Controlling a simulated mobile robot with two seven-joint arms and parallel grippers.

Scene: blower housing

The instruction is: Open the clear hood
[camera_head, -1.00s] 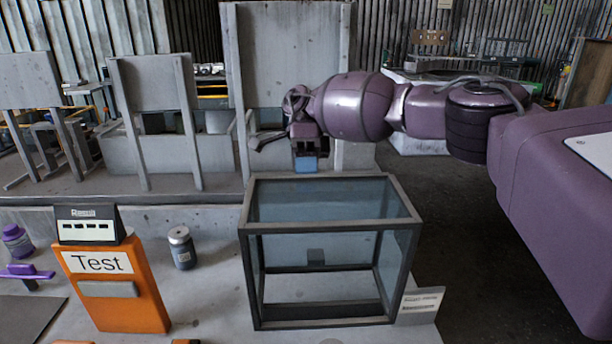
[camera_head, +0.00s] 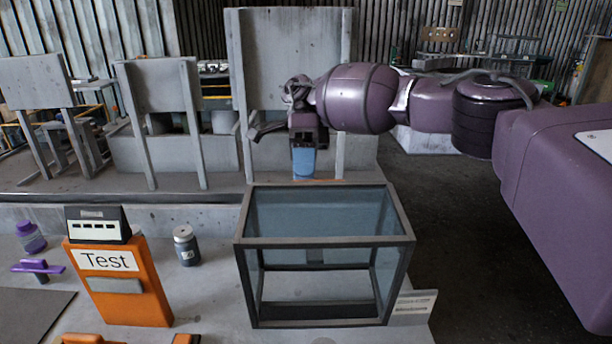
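The clear hood (camera_head: 325,212) is a box of bluish see-through panes in a dark grey frame. It stands on the grey bench right of centre and looks closed. My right gripper (camera_head: 303,163) hangs from the purple arm, pointing down, just behind the hood's back top edge in the picture. Its lower part shows light blue. I cannot tell whether it touches the hood, or whether its fingers are open or shut. I see nothing clearly held in it. My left gripper is not in view.
An orange stand marked "Test" (camera_head: 120,288) with a black-and-white device (camera_head: 97,226) on top stands left of the hood. A small jar (camera_head: 186,246) stands between them. A small sign (camera_head: 412,305) is at the hood's front right. Upright grey panels (camera_head: 290,60) stand behind.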

